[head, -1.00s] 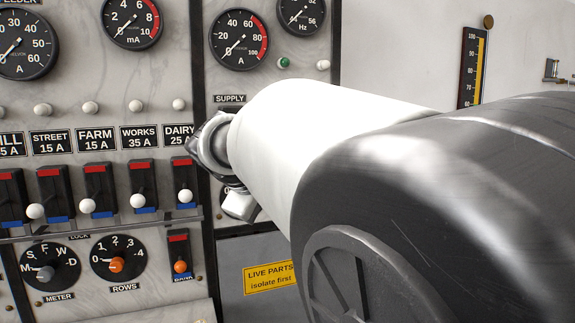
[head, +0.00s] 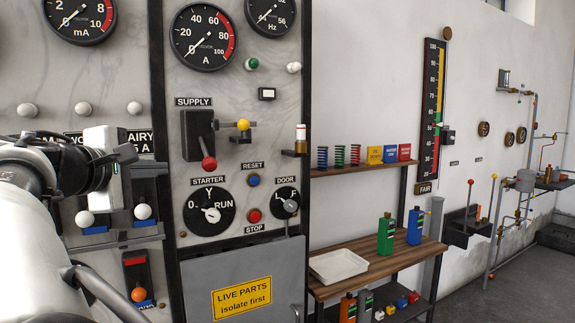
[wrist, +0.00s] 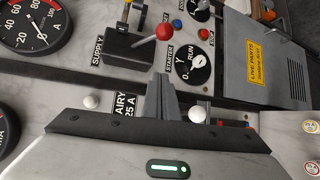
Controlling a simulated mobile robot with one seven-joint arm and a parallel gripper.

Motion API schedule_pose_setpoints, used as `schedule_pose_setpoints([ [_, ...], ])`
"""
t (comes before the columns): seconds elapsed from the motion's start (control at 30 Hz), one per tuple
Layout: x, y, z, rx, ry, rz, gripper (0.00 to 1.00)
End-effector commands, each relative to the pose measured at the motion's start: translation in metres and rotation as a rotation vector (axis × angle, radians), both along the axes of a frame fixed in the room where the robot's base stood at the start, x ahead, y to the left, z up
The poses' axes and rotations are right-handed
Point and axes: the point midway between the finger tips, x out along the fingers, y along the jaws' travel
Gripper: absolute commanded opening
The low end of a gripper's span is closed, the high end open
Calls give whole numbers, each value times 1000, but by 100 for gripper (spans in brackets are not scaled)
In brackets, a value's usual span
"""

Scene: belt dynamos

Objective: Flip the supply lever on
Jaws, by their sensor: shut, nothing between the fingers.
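The supply lever (head: 200,130) is a dark block under the SUPPLY label, with its red knob (head: 208,163) hanging low at the bottom. A yellow knob (head: 243,125) on a short bracket sits just right of the block. The wrist view shows the red knob (wrist: 165,31) beyond my fingers, with the dark lever block (wrist: 128,43) beside it. My gripper (wrist: 160,95) is shut and empty, apart from the lever. In the head view my gripper (head: 125,153) is left of the lever, in front of the DAIRY switch, and hides part of the feeder row.
The starter dial (head: 212,212) and the reset and stop buttons sit below the lever. A grey door (head: 240,285) with a yellow warning sign is lower down. A wooden bench (head: 375,255) with a tray and bottles stands to the right.

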Motion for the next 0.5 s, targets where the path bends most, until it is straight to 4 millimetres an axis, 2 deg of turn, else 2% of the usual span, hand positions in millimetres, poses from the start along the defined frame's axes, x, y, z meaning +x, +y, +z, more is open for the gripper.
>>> schedule_pose_setpoints([
  [0.5, 87, -12, -15, -2, 1, -4, 0],
])
